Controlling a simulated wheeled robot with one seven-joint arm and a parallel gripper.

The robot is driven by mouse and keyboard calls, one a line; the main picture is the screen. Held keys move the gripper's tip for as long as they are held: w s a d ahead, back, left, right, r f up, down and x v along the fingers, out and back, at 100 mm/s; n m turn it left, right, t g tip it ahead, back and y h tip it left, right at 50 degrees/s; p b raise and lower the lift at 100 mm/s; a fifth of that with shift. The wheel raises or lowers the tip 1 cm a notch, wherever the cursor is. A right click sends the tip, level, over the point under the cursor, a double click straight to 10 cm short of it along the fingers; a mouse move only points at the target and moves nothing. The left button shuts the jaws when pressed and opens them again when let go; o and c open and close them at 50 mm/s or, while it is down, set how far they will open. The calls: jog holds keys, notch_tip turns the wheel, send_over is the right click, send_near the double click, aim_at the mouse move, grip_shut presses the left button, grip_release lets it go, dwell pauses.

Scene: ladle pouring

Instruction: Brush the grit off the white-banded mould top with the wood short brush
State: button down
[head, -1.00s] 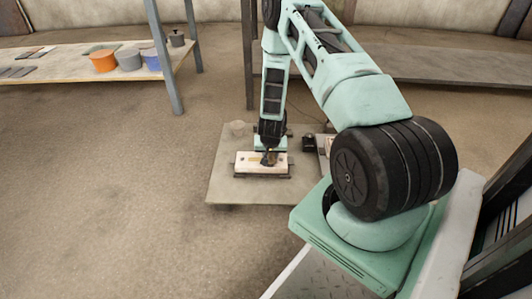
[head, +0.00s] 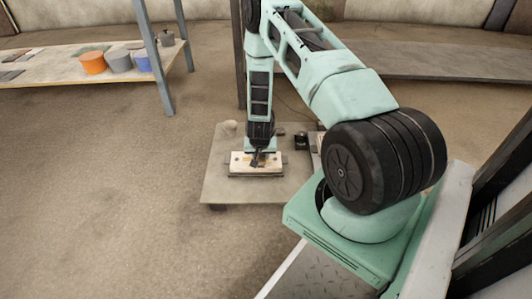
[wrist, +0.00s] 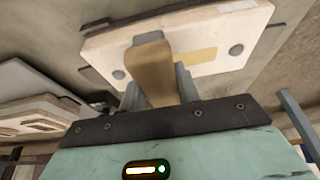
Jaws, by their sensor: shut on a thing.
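The mould (head: 240,169) has a pale cream top and sits on a low board in the head view. The wrist view shows its pale top (wrist: 100,47) with two dark round studs, a yellowish patch (wrist: 195,61) and a whiter strip at the far edge. My gripper (head: 257,160) is over the middle of the mould. In the wrist view my gripper (wrist: 160,90) is shut on the wood short brush (wrist: 152,65), which extends over the mould top. The brush's far end is hidden, so contact with the top cannot be told. Grit is not clearly distinguishable.
The low board (head: 215,190) has bare room in front of the mould. A small dark object (head: 301,142) stands right of it. Another pale mould-like block (wrist: 35,115) shows at left in the wrist view. A table (head: 60,70) with pots stands far left.

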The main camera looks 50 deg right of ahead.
jog(key=shift+w+a, duration=0.3)
jog(key=shift+w, duration=0.15)
jog(key=shift+r, duration=0.2)
notch_tip(320, 180, up, 6)
jog(key=p, duration=0.5)
jog(key=shift+f, duration=0.1)
jog(key=shift+r+p, duration=1.45)
jog(key=shift+r, duration=0.05)
jog(key=shift+w+r, duration=0.1)
